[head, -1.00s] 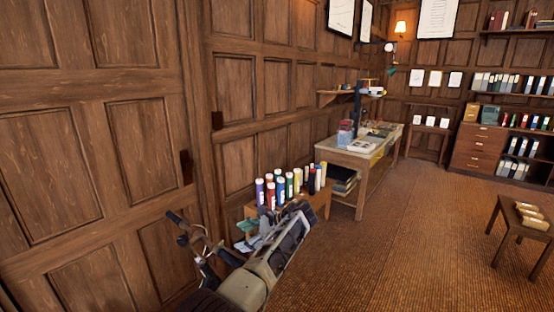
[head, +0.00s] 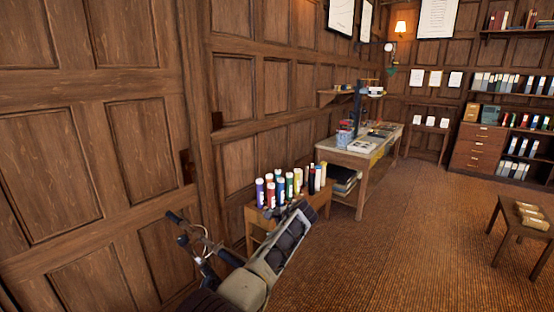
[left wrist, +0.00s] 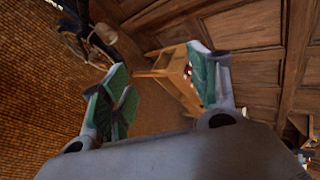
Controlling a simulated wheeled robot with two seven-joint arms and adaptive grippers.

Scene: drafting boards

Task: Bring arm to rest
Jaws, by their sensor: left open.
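My left arm (head: 248,285) rises from the bottom of the head view, in front of the low wooden stand. Its far end, with my left gripper (head: 288,214), lies close to the stand and the coloured tubes in the picture. The fingers barely show there. In the left wrist view the gripper (left wrist: 163,76) is open, its green-padded fingers wide apart with nothing between them. My right gripper is in neither view.
Coloured tubes (head: 289,184) stand on the low wooden stand (head: 321,207). A handlebar-like metal thing (head: 200,243) is at the panelled wall. A worktable (head: 353,160) stands beyond. A small table (head: 510,224) is at right. The carpet between is clear.

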